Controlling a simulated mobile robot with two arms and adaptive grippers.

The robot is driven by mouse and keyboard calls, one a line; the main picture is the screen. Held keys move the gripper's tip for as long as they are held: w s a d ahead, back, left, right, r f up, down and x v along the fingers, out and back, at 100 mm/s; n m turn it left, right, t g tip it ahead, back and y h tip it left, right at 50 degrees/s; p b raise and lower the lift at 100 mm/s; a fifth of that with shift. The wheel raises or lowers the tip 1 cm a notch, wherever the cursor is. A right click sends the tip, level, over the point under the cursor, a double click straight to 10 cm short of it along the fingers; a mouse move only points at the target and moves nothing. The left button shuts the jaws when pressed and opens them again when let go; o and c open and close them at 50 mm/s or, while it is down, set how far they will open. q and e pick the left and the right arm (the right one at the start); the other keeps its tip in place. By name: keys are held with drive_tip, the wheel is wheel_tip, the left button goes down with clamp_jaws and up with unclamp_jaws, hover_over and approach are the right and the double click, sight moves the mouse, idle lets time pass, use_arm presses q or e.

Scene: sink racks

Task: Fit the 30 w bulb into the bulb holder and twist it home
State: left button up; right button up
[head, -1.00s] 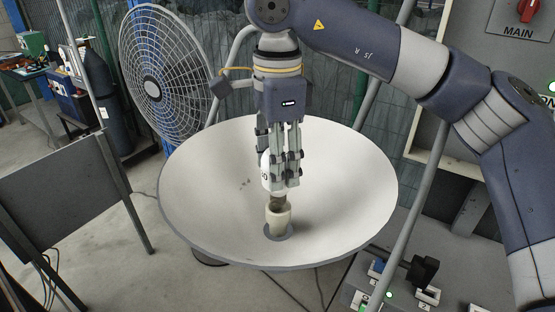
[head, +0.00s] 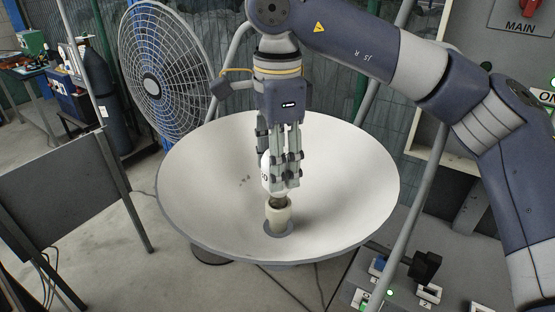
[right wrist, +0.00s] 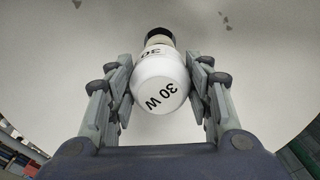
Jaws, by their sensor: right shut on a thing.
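The 30 w bulb (right wrist: 158,82) is white with black "30 W" lettering in the right wrist view. My right gripper (head: 279,183) points straight down and is shut on the bulb, with fingers on both sides of it. In the head view the bulb (head: 266,176) shows partly behind the fingers. The cream bulb holder (head: 278,217) stands upright at the bottom of a wide white dish (head: 340,190). The bulb's metal base is at the holder's mouth; I cannot tell how deep it sits. In the right wrist view the holder is mostly hidden behind the bulb. My left gripper is not in view.
A caged fan (head: 152,85) stands behind the dish at left. A dark panel (head: 62,190) stands at the left. A switch box (head: 425,290) with green lights is at the lower right. A slanted pole (head: 410,225) passes right of the dish.

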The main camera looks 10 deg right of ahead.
drive_tip(key=shift+f+b, duration=0.85)
drive_tip(key=shift+f, duration=0.4)
drive_tip(key=o, duration=1.1)
drive_tip(key=shift+r, duration=0.1)
wheel_tip(320, 180, up, 12)
